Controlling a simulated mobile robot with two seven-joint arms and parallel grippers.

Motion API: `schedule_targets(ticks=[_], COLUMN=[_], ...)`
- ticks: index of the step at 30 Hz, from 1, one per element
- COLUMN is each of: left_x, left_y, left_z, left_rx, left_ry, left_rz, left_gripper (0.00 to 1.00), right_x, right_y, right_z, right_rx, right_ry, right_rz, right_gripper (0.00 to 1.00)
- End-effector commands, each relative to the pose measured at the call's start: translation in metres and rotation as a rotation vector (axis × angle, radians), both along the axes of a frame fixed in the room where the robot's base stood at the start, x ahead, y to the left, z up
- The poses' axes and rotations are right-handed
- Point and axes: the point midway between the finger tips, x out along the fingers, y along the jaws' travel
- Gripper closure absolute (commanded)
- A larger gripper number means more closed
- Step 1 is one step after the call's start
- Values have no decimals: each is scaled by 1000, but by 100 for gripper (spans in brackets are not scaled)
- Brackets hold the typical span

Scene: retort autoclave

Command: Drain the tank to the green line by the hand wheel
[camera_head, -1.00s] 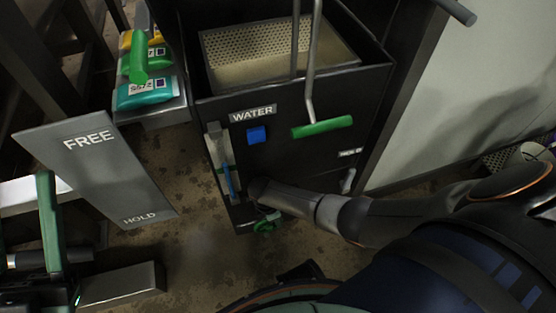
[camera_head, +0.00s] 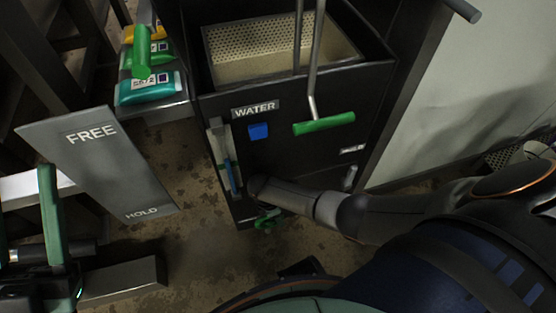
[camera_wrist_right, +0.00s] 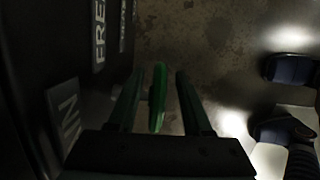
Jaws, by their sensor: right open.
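The black tank (camera_head: 310,150) with the WATER label stands in the middle of the head view. Its gauge (camera_head: 217,140) on the left of the front holds a blue column (camera_head: 230,177); a small green mark crosses it, but their exact levels are too small to tell. The green hand wheel (camera_head: 267,221) is low on the front. My right gripper (camera_wrist_right: 158,75) is open, with the green wheel (camera_wrist_right: 158,98) edge-on between its fingers, apart from both. My left gripper (camera_head: 25,225) is at the left edge, its green fingers apart, partly cut off.
A green T-handle (camera_head: 324,124) hangs over the tank front, near a blue button (camera_head: 258,131). A grey FREE/HOLD plate (camera_head: 100,170) lies left, above a grey box (camera_head: 125,282). Coloured packs (camera_head: 146,87) sit on a ledge. Bare floor (camera_head: 195,235) shows between.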

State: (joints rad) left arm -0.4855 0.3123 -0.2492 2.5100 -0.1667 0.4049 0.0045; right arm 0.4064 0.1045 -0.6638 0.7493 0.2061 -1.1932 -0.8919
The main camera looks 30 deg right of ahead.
Motion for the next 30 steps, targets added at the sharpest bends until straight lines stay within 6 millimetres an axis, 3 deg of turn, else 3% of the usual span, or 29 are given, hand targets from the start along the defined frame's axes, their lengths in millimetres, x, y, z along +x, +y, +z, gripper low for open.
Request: schedule_targets(ticks=[5,12,18,30], left_x=[0,-2,-2,-2], left_y=[0,1,4,5], left_z=[10,41,53,52], left_rx=[3,17,34,38], left_ry=[-3,-34,-49,-44], left_rz=[2,23,49,55], left_gripper=[50,50,50,50], right_x=[1,3,4,5], right_y=[2,9,14,15], right_z=[13,51,71,73], right_rx=[0,1,0,-1], right_ry=[0,-1,0,0], right_rz=[0,0,0,0], right_gripper=[50,50,50,50])
